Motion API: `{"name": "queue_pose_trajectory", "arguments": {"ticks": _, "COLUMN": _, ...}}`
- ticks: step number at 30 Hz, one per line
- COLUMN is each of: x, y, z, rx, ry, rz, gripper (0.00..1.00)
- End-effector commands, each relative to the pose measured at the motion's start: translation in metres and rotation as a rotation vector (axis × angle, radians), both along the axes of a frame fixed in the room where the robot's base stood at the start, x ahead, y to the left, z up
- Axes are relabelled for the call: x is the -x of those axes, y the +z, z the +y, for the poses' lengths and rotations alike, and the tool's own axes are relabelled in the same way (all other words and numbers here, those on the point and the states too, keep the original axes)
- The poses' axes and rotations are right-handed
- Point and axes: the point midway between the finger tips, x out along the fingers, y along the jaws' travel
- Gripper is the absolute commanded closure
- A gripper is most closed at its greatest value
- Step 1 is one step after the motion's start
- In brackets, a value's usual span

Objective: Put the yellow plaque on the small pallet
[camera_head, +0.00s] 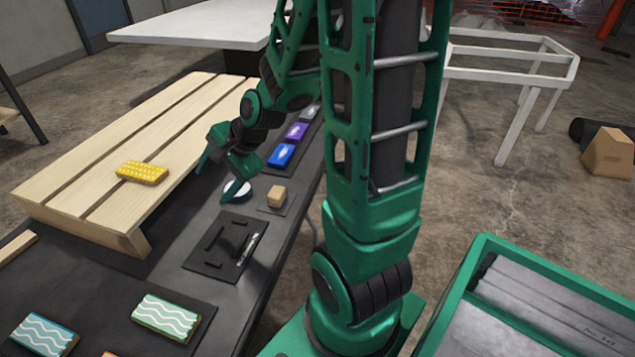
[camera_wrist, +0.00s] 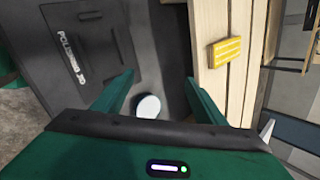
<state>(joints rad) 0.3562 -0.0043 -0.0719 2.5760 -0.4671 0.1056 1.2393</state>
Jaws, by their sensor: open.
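The yellow plaque (camera_head: 142,172), a flat block with a pale pattern on top, lies on the light wooden slatted pallet (camera_head: 85,190), near its front part. It also shows in the wrist view (camera_wrist: 226,50), right of my fingers. The pallet's slats show there too (camera_wrist: 236,100). My gripper (camera_head: 215,172) is open and empty, to the right of the plaque and apart from it, above the dark table beside the pallet. In the wrist view my gripper (camera_wrist: 160,95) has its two green fingers spread, with a white round disc (camera_wrist: 148,106) seen between them.
A dark tray with slots (camera_head: 225,245), a small tan cube (camera_head: 276,196) and blue (camera_head: 281,155) and purple (camera_head: 297,131) blocks lie right of the pallet. Wavy-patterned plaques (camera_head: 166,317) lie in front. A green-rimmed bin (camera_head: 470,270) stands at lower right. Much of the pallet is bare.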

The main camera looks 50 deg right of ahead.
Motion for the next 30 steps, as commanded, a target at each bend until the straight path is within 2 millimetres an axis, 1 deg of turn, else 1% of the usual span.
{"name": "queue_pose_trajectory", "arguments": {"ticks": 1, "x": 0.015, "y": 0.005, "z": -0.009, "rx": 0.085, "ry": 0.072, "rz": 0.017, "gripper": 0.35}}
{"name": "queue_pose_trajectory", "arguments": {"ticks": 3, "x": 0.038, "y": 0.009, "z": -0.023, "rx": 0.196, "ry": 0.178, "rz": 0.058, "gripper": 0.35}}
{"name": "queue_pose_trajectory", "arguments": {"ticks": 5, "x": 0.059, "y": 0.013, "z": -0.035, "rx": 0.278, "ry": 0.265, "rz": 0.097, "gripper": 0.35}}
{"name": "queue_pose_trajectory", "arguments": {"ticks": 6, "x": 0.074, "y": 0.017, "z": -0.043, "rx": 0.327, "ry": 0.323, "rz": 0.125, "gripper": 0.35}}
{"name": "queue_pose_trajectory", "arguments": {"ticks": 8, "x": 0.097, "y": 0.023, "z": -0.054, "rx": 0.390, "ry": 0.408, "rz": 0.168, "gripper": 0.35}}
{"name": "queue_pose_trajectory", "arguments": {"ticks": 9, "x": 0.113, "y": 0.027, "z": -0.060, "rx": 0.426, "ry": 0.464, "rz": 0.198, "gripper": 0.35}}
{"name": "queue_pose_trajectory", "arguments": {"ticks": 11, "x": 0.137, "y": 0.034, "z": -0.069, "rx": 0.468, "ry": 0.546, "rz": 0.240, "gripper": 0.35}}
{"name": "queue_pose_trajectory", "arguments": {"ticks": 12, "x": 0.152, "y": 0.039, "z": -0.074, "rx": 0.489, "ry": 0.601, "rz": 0.267, "gripper": 0.35}}
{"name": "queue_pose_trajectory", "arguments": {"ticks": 15, "x": 0.190, "y": 0.051, "z": -0.082, "rx": 0.515, "ry": 0.721, "rz": 0.326, "gripper": 0.35}}
{"name": "queue_pose_trajectory", "arguments": {"ticks": 18, "x": 0.219, "y": 0.061, "z": -0.085, "rx": 0.519, "ry": 0.818, "rz": 0.367, "gripper": 0.35}}
{"name": "queue_pose_trajectory", "arguments": {"ticks": 22, "x": 0.243, "y": 0.068, "z": -0.084, "rx": 0.507, "ry": 0.901, "rz": 0.390, "gripper": 0.35}}
{"name": "queue_pose_trajectory", "arguments": {"ticks": 24, "x": 0.251, "y": 0.069, "z": -0.091, "rx": 0.500, "ry": 0.913, "rz": 0.394, "gripper": 0.35}}
{"name": "queue_pose_trajectory", "arguments": {"ticks": 30, "x": 0.253, "y": 0.069, "z": -0.091, "rx": 0.498, "ry": 0.924, "rz": 0.398, "gripper": 0.35}}
